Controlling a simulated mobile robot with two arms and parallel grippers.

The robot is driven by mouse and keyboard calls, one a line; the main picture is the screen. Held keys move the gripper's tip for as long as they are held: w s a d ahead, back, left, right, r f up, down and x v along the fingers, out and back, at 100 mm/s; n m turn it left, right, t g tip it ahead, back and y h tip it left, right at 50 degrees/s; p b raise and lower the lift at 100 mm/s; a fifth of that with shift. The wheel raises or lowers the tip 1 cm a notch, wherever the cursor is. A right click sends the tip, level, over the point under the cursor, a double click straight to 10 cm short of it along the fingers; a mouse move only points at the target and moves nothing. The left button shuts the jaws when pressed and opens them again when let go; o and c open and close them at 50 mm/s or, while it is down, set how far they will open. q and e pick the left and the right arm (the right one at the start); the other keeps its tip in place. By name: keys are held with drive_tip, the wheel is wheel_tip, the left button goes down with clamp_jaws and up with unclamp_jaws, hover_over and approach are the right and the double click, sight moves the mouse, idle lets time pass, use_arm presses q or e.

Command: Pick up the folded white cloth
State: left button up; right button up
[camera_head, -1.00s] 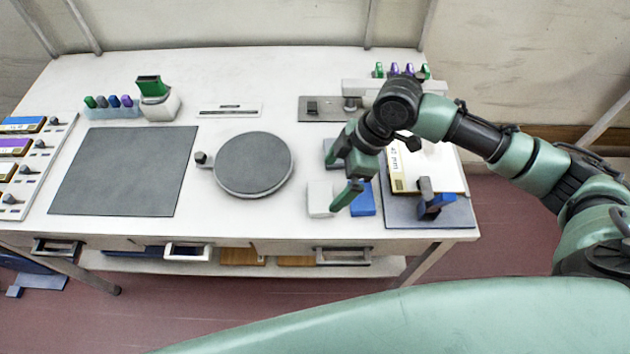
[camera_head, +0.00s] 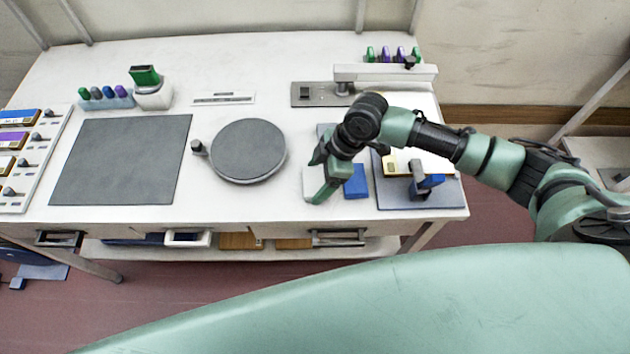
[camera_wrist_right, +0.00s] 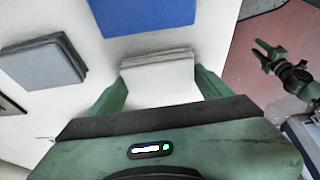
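The folded white cloth (camera_head: 308,183) lies on the table's front part, left of a blue folded cloth (camera_head: 355,181). In the right wrist view the white cloth (camera_wrist_right: 158,84) is a layered stack between my right gripper's two fingers. My right gripper (camera_head: 321,176) points down over it and is open, with one finger on each side. Gaps show between fingers and cloth in the wrist view, and its near part is hidden by the gripper body. My left gripper (camera_wrist_right: 267,55) shows small at the wrist view's right, its two fingers apart and empty, away from the table.
A grey folded cloth (camera_wrist_right: 45,62) lies close by. The round grey turntable (camera_head: 248,151) stands to the left, beside a dark mat (camera_head: 122,160). A blue-grey board (camera_head: 440,195) with a clamp is at right. The table's front edge is close to the cloth.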

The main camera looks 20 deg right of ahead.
sight(317, 181)
drive_tip(key=c, duration=0.4)
use_arm(q)
drive_tip(key=shift+s, duration=0.45)
use_arm(e)
drive_tip(key=shift+c, duration=0.3)
use_arm(q)
wheel_tip(317, 181, down, 2)
drive_tip(key=shift+f+b, duration=0.2)
drive_tip(key=shift+b, duration=0.95)
use_arm(e)
wheel_tip(317, 181, up, 20)
